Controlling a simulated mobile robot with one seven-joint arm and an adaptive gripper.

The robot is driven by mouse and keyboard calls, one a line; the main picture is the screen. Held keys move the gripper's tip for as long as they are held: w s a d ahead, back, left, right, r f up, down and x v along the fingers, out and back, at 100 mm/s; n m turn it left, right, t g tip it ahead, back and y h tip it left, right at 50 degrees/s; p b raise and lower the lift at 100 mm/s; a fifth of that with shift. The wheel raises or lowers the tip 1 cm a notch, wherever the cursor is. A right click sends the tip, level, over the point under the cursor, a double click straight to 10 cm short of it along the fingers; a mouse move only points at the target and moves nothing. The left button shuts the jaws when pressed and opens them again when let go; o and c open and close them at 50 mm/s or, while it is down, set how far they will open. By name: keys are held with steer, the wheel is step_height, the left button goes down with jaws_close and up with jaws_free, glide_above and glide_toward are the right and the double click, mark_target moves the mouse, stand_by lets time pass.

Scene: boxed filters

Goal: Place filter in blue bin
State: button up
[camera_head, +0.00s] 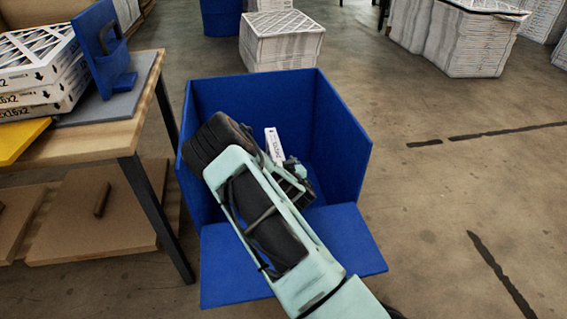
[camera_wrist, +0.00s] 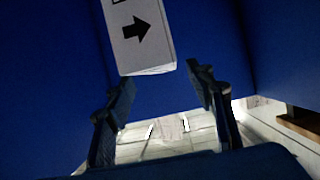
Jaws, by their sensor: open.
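The blue bin (camera_head: 345,150) stands on the floor in the middle of the head view, its front flap (camera_head: 225,262) folded outward. My arm reaches down into it, and my gripper (camera_head: 297,172) is inside the bin, partly hidden by my wrist. A white filter (camera_head: 273,143) shows as a narrow edge inside the bin, beside my gripper. In the wrist view, the filter (camera_wrist: 140,35) has a black arrow on its side and lies just beyond my open fingers (camera_wrist: 160,82). The fingers are apart, with nothing seen gripped between them. The filter's lower part is hidden in the head view.
A wooden table (camera_head: 125,130) at the left holds stacked filters (camera_head: 35,90), a blue upright holder (camera_head: 100,45) and a yellow piece (camera_head: 18,138). Filter stacks (camera_head: 280,40) stand behind the bin and at the back right (camera_head: 465,40). The floor to the right is clear.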

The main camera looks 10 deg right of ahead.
steer(key=shift+p+v, duration=0.55)
steer(key=shift+v, duration=1.8)
